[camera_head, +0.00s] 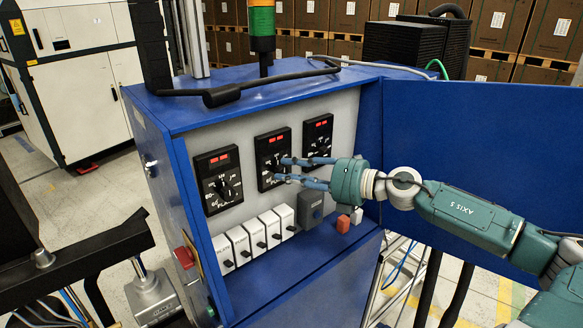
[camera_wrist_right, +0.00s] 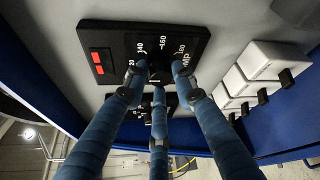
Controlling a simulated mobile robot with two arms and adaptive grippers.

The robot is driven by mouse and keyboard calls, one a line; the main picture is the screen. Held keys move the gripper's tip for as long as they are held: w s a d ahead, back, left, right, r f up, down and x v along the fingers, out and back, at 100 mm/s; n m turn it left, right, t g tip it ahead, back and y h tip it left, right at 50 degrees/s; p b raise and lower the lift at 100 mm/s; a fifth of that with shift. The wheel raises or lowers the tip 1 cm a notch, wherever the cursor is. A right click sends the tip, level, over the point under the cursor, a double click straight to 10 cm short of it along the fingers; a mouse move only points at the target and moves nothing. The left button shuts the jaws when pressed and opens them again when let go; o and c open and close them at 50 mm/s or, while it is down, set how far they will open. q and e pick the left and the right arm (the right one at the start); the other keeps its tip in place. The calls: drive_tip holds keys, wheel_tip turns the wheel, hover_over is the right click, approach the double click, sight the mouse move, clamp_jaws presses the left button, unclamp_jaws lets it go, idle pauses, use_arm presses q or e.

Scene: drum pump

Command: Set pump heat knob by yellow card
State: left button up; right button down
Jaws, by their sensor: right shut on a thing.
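The middle black dial panel (camera_head: 264,143) on the grey face of the blue cabinet has a red display and a black knob. In the right wrist view its plate (camera_wrist_right: 101,35) shows numbers including 140, 160 and 180, and lettering ending in "MP". My right gripper (camera_head: 280,169) has its blue fingers shut on this dial's knob (camera_wrist_right: 160,70), with fingertips around it in the wrist view. The fingers hide much of the knob, so I cannot tell its pointer setting. I cannot make out a yellow card in either view. My left gripper is not in view.
Similar dials stand left (camera_head: 218,179) and right (camera_head: 317,135). White switches (camera_head: 240,246) line up below, with a grey box (camera_head: 310,208) and red block (camera_head: 343,224) beside them. The open blue door (camera_head: 475,150) stands behind my right arm. A dark bar (camera_head: 85,250) crosses the lower left.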

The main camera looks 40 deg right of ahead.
drive_tip(key=shift+s+a+f+g, duration=0.2)
drive_tip(key=shift+f+g, duration=0.1)
drive_tip(key=shift+f, duration=0.15)
drive_tip(key=c, duration=1.6)
unclamp_jaws()
drive_tip(key=shift+o, duration=0.8)
drive_tip(key=shift+w+r, duration=0.1)
drive_tip(key=shift+r, duration=0.05)
drive_tip(key=shift+d+r, duration=0.1)
drive_tip(key=v, duration=1.2)
drive_tip(key=shift+f, duration=0.2)
